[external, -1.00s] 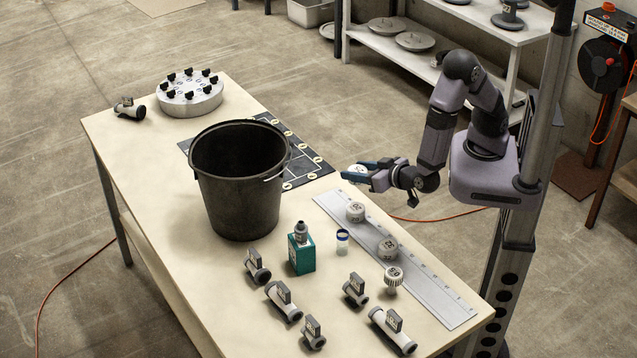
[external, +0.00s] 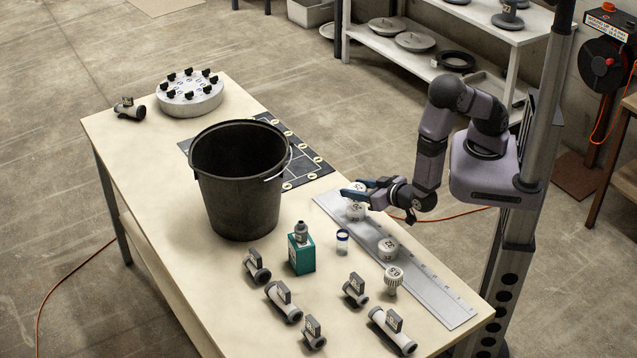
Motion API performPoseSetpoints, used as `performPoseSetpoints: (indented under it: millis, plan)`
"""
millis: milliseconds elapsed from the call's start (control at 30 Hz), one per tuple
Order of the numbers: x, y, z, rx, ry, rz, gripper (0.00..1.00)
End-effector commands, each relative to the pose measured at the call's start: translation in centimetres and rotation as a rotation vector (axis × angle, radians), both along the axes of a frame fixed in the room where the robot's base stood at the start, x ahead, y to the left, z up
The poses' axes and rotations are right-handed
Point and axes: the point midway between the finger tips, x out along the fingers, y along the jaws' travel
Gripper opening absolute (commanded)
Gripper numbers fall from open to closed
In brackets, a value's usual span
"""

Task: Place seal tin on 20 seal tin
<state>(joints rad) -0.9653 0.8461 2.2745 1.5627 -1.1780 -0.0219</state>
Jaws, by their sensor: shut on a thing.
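My gripper (external: 359,190) is shut on a small pale seal tin (external: 357,186), seen between the blue fingers. It is at the far end of the grey ruled strip. Another pale seal tin (external: 355,213) stands on the strip directly below the held tin in the picture, its top partly covered by my gripper. I cannot tell whether the two tins touch. A third pale tin (external: 388,250) stands on the strip farther toward the near end. The numbers on the tins are too small to read surely.
The ruled strip (external: 430,292) runs along the table's right edge. A ribbed white cap piece (external: 393,279), a small blue-lidded jar (external: 342,242), a teal box (external: 301,254) and several pipe valves (external: 283,301) stand nearby. A black bucket (external: 240,205) is to the left.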

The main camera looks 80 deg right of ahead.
Motion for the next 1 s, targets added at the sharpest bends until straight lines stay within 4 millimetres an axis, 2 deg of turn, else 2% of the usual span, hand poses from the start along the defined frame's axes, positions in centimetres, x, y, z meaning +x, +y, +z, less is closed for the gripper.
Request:
performPoseSetpoints:
  millis: [300, 800, 833, 900, 1000]
  plan:
    - [0.0, 0.0, -3.2, -0.003, 0.002, 0.001, 0.21]
    - [0.0, 0.0, -4.0, -0.001, 0.001, 0.000, 0.21]
    - [0.0, 0.0, -4.0, -0.001, 0.001, 0.000, 0.45]
    - [0.0, 0.0, -3.9, -0.001, 0.001, 0.000, 0.62]
    - [0.0, 0.0, -3.9, -0.001, 0.001, 0.000, 0.62]
